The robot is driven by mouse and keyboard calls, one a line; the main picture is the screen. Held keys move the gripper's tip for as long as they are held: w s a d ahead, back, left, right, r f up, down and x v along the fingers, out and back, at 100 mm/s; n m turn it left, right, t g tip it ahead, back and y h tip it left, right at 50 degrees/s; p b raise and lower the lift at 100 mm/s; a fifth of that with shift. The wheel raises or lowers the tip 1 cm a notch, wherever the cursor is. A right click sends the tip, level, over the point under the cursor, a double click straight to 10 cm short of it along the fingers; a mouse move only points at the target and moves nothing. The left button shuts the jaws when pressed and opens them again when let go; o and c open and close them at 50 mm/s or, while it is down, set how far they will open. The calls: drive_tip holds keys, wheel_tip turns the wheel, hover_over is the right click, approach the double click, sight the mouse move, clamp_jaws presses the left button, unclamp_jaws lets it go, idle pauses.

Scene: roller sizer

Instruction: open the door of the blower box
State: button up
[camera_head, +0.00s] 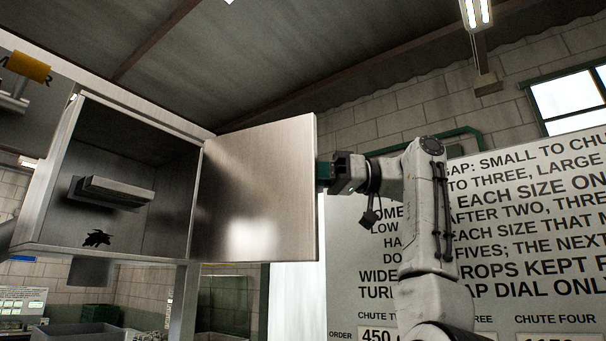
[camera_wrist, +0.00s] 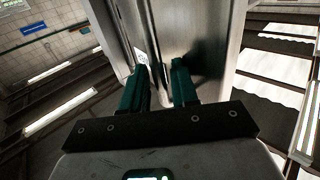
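The blower box (camera_head: 45,215) is an open-fronted metal box at the left of the head view. Its brushed-metal door (camera_head: 255,190) stands swung wide to the right, showing the dark interior. My gripper (camera_head: 325,172) is at the door's free right edge in the head view, its fingertips partly hidden there. In the wrist view my gripper (camera_wrist: 160,72) has its two green fingers apart, with the metal door (camera_wrist: 195,35) close in front of and between them. I cannot tell whether the fingers touch it. No handle shows clearly.
Inside the box are a grey block-like part (camera_head: 115,192) and a small black leaf-shaped thing (camera_head: 97,238). A large sign board (camera_head: 540,235) stands behind my arm at the right. A yellow part (camera_head: 30,66) is at the upper left.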

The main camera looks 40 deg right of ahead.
drive_tip(key=shift+d, duration=0.15)
drive_tip(key=v, duration=1)
drive_tip(key=shift+s+d+b, duration=0.2)
drive_tip(key=shift+s+b, duration=0.05)
drive_tip(key=shift+b, duration=0.2)
drive_tip(key=shift+f, duration=0.1)
